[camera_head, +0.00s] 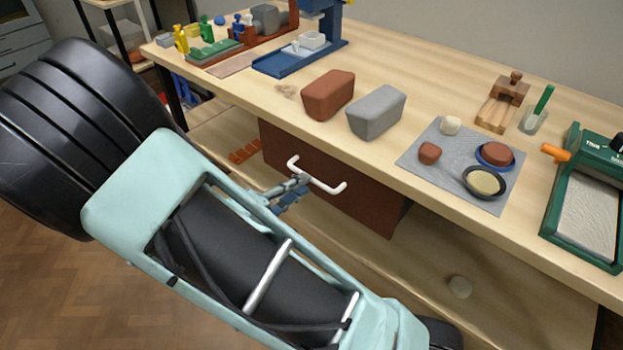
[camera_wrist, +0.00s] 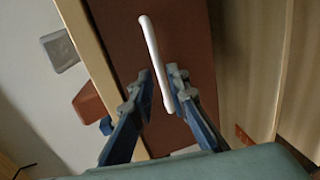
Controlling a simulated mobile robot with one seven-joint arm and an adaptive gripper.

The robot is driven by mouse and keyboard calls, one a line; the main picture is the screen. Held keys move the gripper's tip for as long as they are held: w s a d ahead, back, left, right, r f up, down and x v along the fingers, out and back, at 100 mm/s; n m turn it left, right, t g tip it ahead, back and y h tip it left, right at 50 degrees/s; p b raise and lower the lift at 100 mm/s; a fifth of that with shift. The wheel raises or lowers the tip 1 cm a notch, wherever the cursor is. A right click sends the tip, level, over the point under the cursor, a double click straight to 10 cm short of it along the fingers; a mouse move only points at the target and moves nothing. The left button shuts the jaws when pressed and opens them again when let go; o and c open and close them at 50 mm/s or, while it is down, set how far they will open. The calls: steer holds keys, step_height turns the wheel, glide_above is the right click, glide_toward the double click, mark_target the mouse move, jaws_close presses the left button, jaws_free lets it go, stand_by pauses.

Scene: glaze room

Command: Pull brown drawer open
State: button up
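The brown drawer (camera_head: 375,208) hangs under the front edge of the wooden workbench and looks shut. Its front also shows in the wrist view (camera_wrist: 120,40). A white bar handle (camera_head: 328,186) sticks out from the front. My gripper (camera_head: 292,188) is at the left part of the handle. In the wrist view my gripper (camera_wrist: 160,85) has its two dark fingers apart, with the white handle (camera_wrist: 153,50) passing between the fingertips. A small gap shows on each side of the handle. My arm hides part of the drawer's left lower area in the head view.
On the bench top (camera_head: 430,100) stand a red-brown block (camera_head: 328,95), a grey block (camera_head: 377,112), a grey mat (camera_head: 432,175) with bowls, and a green-framed machine (camera_head: 590,200). A lower shelf (camera_head: 490,285) lies below the drawer. Wooden floor (camera_head: 60,290) shows at left.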

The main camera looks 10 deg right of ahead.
steer(key=shift+x, duration=2.35)
steer(key=shift+c, duration=0.2)
jaws_close()
